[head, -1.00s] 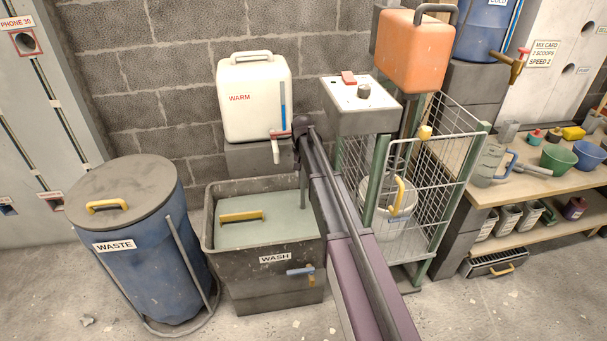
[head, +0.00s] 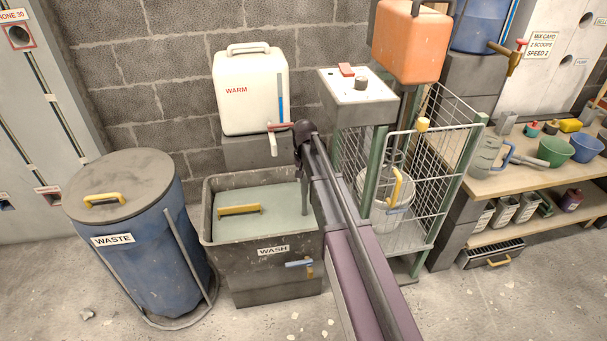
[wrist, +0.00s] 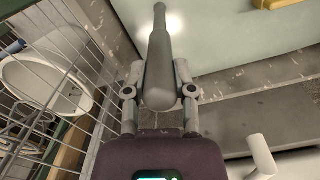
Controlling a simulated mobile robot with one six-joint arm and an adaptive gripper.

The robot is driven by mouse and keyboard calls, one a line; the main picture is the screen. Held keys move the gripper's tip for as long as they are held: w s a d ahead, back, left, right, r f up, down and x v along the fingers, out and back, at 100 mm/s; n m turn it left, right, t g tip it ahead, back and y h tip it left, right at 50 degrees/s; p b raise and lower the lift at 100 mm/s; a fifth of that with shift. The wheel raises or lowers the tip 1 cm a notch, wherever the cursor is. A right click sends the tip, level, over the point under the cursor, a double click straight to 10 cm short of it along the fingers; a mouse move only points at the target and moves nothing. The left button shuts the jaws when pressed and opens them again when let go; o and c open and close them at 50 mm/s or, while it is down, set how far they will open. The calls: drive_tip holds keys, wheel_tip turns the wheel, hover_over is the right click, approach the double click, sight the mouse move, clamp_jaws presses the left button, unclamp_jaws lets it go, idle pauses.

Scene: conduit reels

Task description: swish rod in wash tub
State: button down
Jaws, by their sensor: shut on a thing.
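The wash tub (head: 245,275) is a dark grey bin labelled WASH, left of the middle in the head view. A pale green surface (head: 265,226), which looks like liquid, shows inside its rim. A yellow bar (head: 239,209) lies at that surface. My gripper (head: 304,136) is above the tub's right part, shut on a grey rod (head: 304,196) that points down into the tub. In the wrist view, my gripper (wrist: 158,90) has a finger on each side of the rod (wrist: 158,62). The rod's far end meets the pale surface; whether it dips below is unclear.
A white WARM container (head: 250,95) with a tap stands behind the tub. A blue WASTE bin (head: 150,265) is at left. A wire cage (head: 432,165) with a white bucket (head: 385,215) stands close at right. A workbench (head: 520,180) is farther right.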

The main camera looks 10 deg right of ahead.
idle(0.3)
drive_tip(key=w, duration=0.7)
drive_tip(key=shift+w, duration=0.25)
drive_tip(key=shift+s, duration=0.15)
drive_tip(key=s, duration=0.7)
drive_tip(key=shift+s, duration=0.15)
idle(0.5)
drive_tip(key=w, duration=0.7)
drive_tip(key=shift+w, duration=0.3)
